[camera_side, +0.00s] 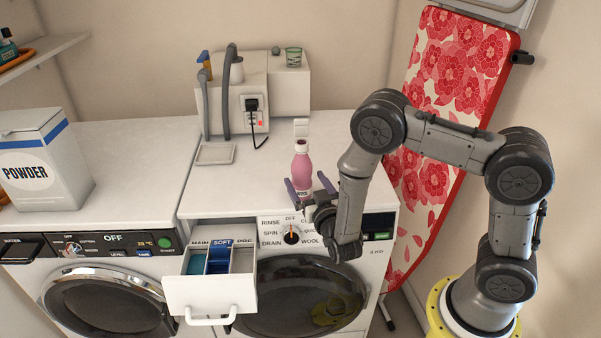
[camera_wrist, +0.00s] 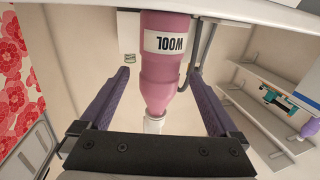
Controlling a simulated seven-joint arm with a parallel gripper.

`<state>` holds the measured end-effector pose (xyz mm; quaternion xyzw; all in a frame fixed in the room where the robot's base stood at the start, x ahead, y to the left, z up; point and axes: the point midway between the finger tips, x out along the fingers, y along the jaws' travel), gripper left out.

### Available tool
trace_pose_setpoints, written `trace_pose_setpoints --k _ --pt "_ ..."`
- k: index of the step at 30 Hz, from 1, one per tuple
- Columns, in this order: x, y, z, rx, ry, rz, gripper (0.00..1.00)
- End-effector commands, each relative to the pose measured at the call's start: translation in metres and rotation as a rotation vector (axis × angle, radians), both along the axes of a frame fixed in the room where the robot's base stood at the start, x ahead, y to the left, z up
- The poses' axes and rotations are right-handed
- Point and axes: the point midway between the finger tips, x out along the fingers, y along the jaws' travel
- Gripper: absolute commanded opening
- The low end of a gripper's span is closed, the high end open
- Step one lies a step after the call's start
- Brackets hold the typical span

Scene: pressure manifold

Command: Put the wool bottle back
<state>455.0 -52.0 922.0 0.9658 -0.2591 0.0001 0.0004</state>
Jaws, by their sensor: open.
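The wool bottle (camera_side: 302,168) is pink with a white cap and stands upright on the right washing machine's top (camera_side: 240,190), near its front edge. In the wrist view the bottle (camera_wrist: 165,60) appears upside down, with its WOOL label facing me. My gripper (camera_side: 309,188) is open at the front of the bottle. In the wrist view its purple fingers (camera_wrist: 158,75) lie on either side of the bottle, with gaps on both sides. The bottle's base is cut off in the wrist view and partly hidden by the gripper in the side view.
The detergent drawer (camera_side: 212,291) is pulled out, with several compartments. A powder box (camera_side: 42,160) stands on the left machine. A wall shelf (camera_side: 45,52) is at upper left. A grey-hosed box (camera_side: 240,95) stands behind. A red floral ironing board (camera_side: 440,120) leans right.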

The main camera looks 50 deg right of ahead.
Motion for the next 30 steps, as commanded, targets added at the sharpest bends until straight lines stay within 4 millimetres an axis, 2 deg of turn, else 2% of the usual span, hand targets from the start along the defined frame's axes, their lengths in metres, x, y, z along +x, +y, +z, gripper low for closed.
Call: trace_pose_setpoints --k 1,6,10,15,19,23,27,30 --pt "-0.009 0.008 0.0 0.001 0.001 0.006 0.96" --pt "-0.034 0.022 0.0 0.001 0.0 0.005 0.96" --pt "-0.045 0.027 0.0 0.001 0.001 0.002 0.96" --pt "-0.051 0.029 0.0 0.001 -0.001 0.0 0.96" --pt "-0.046 0.03 0.003 0.032 0.009 0.005 0.96" --pt "-0.028 0.037 0.013 0.146 0.06 0.037 0.96" --pt "-0.011 0.053 0.035 0.301 0.154 0.12 0.96" --pt "-0.007 0.067 0.055 0.385 0.229 0.194 0.96"
